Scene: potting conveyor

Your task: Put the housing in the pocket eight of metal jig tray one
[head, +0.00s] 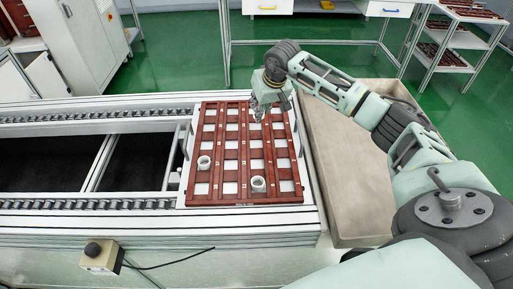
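A reddish-brown jig tray (230,176) with rows of square pockets lies flat on the conveyor. One white, ring-like housing (204,162) stands in a pocket near its left side. A second white housing (258,184) stands in the row nearest me, right of the middle. My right gripper (259,116) points down over the far part of the tray, right of its middle. Its fingers are small and partly hidden, so I cannot tell whether they are open or hold something. My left gripper is not in view. Pocket numbers are too small to read.
The conveyor's roller rail (90,204) runs left from the tray. A grey-beige open bin (340,180) stands right of the tray, under my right arm. A control box with a black button (100,257) is at the front left. A shelf rack (445,55) stands at the back right.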

